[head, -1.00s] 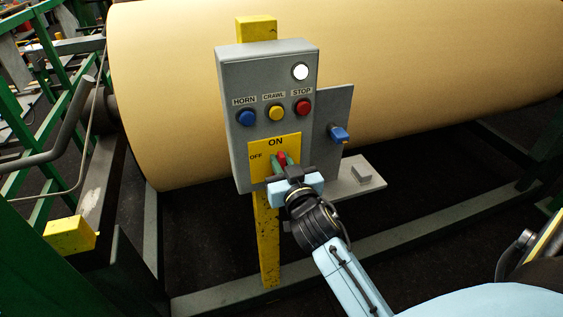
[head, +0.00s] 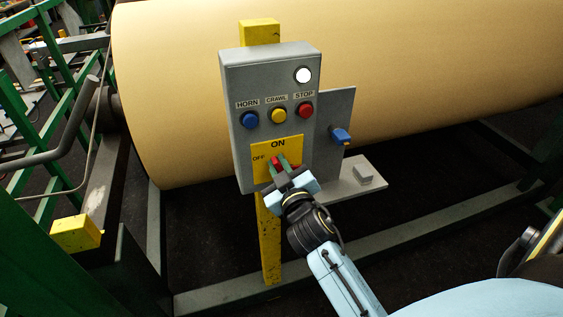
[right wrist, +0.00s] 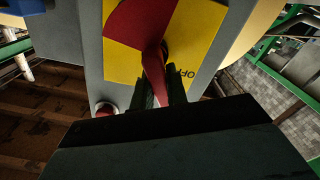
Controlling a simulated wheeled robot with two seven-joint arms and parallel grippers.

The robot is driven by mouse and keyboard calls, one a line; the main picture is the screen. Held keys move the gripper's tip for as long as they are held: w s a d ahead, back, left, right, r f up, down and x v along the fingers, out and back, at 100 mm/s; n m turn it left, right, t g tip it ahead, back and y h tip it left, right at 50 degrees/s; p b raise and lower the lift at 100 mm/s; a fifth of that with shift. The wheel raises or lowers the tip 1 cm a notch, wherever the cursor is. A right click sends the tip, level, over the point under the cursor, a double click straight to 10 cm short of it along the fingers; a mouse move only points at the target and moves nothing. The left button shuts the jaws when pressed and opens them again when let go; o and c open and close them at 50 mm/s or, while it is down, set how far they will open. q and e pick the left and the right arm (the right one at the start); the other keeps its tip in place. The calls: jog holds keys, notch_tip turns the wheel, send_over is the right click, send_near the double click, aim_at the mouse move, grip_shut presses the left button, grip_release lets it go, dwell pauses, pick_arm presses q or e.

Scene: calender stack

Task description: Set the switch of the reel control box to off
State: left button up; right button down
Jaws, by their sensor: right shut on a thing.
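The reel control box (head: 270,75) is a grey box on a yellow post, facing me in the head view. Its yellow plate (head: 292,150) reads ON at the top and OFF at the left. The red switch (head: 277,161) sits on this plate, its handle turned toward the OFF side. My right gripper (head: 278,164) is shut on the switch, one finger on each side. In the right wrist view the red switch (right wrist: 152,65) runs down between the dark fingers, close to the OFF lettering. The fingers hide part of the handle. My left gripper is out of view.
Blue, yellow and red buttons and a white lamp (head: 303,75) sit above the plate. A blue knob (head: 341,136) sticks out at the right. A large tan roll (head: 170,90) lies behind the box. Green framework (head: 45,215) stands at the left.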

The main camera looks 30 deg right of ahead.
jog(key=n, duration=0.5)
jog(key=shift+w+a+f+n+p, duration=0.15)
jog(key=shift+a+f+n+p, duration=0.15)
jog(key=shift+a+f, duration=0.1)
jog(key=shift+a+f+n, duration=0.1)
jog(key=shift+f+n, duration=0.1)
jog(key=shift+n, duration=0.95)
jog(key=shift+a+f+n, duration=0.1)
jog(key=shift+f+n, duration=0.1)
jog(key=shift+n, duration=1)
jog(key=shift+f+n, duration=0.2)
jog(key=shift+n, duration=0.95)
jog(key=c, duration=1.4)
grip_release()
jog(key=shift+f, duration=0.1)
